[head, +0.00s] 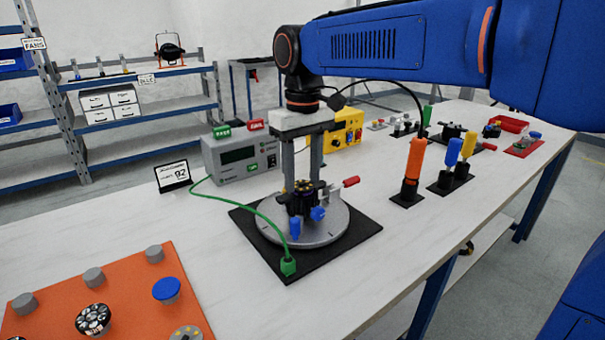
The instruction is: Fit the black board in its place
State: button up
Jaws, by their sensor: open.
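My gripper (302,180) points straight down over a round grey fixture (335,228) in the middle of the table, its two fingers apart. Between and just below the fingertips is a dark round part (303,198) with yellowish dots on top, seated in the fixture's centre; whether the fingers touch it I cannot tell. A black disc-shaped board (93,320) with several pale round lenses lies on an orange panel (40,300) at the front left. Which of these two is the task's black board is not clear from this view.
The fixture has blue and red-handled clamps and stands on a black mat (365,230). A green cable runs from a grey meter box (240,155) to a green plug (288,266). Orange, blue and yellow-handled tools (411,170) stand right.

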jog(key=o, duration=0.6)
jog(key=shift+c, duration=0.2)
notch_tip(320, 180, up, 17)
jog(key=shift+r, duration=0.2)
